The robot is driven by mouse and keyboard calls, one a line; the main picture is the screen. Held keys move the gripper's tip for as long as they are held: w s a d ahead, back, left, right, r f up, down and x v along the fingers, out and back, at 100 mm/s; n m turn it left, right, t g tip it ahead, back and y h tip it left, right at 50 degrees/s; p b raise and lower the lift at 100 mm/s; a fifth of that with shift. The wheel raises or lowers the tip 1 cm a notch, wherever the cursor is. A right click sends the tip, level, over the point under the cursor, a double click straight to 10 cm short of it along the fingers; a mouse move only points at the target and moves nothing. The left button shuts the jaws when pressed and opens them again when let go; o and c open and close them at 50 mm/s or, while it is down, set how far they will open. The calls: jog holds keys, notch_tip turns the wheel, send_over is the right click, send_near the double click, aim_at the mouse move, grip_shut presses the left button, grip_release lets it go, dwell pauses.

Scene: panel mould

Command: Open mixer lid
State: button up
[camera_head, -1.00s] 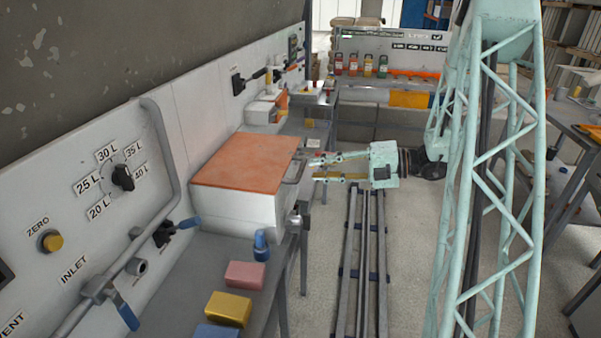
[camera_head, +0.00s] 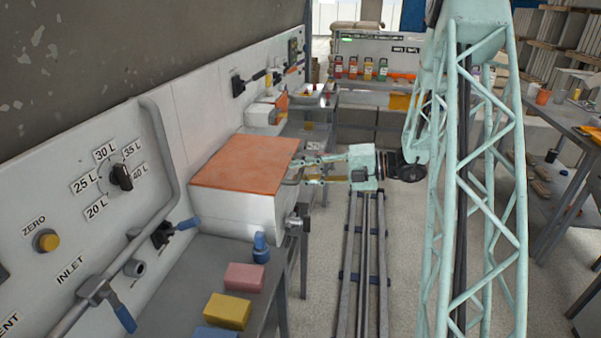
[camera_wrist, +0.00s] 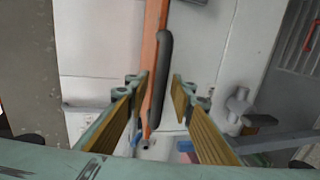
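The mixer is a white box with a flat orange lid (camera_head: 246,162), which lies shut on top of it in the head view. A dark bar handle runs along the lid's right edge. In the wrist view the lid shows edge-on as an orange strip (camera_wrist: 148,100) with the dark handle (camera_wrist: 162,70) beside it. My gripper (camera_wrist: 157,88) is open, with its two fingers on either side of the lid edge and handle. In the head view my gripper (camera_head: 305,170) is at the lid's right edge, its fingertips partly hidden. I cannot tell whether either finger touches the handle.
A grey valve (camera_head: 298,220) sticks out from the mixer's front right corner. A blue fitting (camera_head: 261,247) and pink (camera_head: 244,276) and yellow (camera_head: 228,310) blocks are on the bench in front. Floor rails (camera_head: 364,260) run below my arm.

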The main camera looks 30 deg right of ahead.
grip_shut()
jog(key=shift+r+p, duration=0.25)
jog(key=shift+p, duration=0.05)
